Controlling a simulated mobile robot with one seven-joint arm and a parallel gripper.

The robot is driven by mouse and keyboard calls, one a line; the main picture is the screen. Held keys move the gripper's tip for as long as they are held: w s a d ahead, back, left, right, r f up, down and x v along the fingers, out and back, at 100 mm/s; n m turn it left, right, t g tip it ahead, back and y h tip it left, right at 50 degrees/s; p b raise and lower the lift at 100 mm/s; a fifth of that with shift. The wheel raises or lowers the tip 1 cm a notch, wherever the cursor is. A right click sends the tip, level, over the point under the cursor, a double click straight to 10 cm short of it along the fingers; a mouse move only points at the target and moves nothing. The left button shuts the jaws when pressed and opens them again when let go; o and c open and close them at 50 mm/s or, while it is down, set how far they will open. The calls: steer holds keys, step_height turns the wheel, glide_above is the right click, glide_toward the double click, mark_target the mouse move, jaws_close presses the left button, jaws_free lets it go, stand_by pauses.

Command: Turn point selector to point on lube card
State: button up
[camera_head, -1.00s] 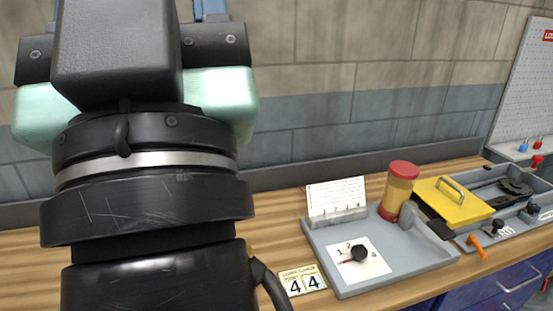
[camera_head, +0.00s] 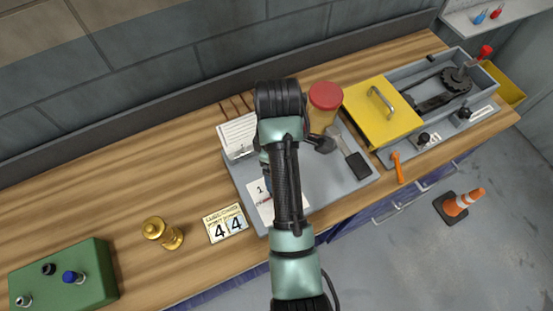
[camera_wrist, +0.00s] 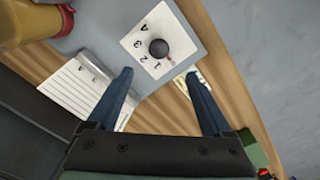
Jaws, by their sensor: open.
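The point selector is a black round knob (camera_wrist: 159,48) with a small reddish mark at its lower right, on a white plate (camera_wrist: 132,40) numbered 1 to 4. The mark appears to face away from the row of numbers. In the head view my arm hides the knob; part of the plate (camera_head: 257,188) shows with its 1. The lube card (camera_head: 226,224) lies on the table left of the tray and shows two 4s; its small print is hard to read. My gripper (camera_wrist: 160,75) is open and empty, its fingertips apart near the plate's lower edge in the wrist view.
The grey tray (camera_head: 340,181) also holds a red-lidded yellow jar (camera_head: 325,105) and a lined white sheet (camera_head: 238,135). A yellow cover (camera_head: 383,114) with a handle is to the right. A brass piece (camera_head: 163,233) and green box (camera_head: 65,277) stand left. The left rear table is clear.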

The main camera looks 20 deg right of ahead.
step_height(320, 180, down, 13)
steer(key=shift+w+d+b, duration=0.1)
steer(key=shift+b, duration=0.2)
jaws_close()
stand_by(0.6)
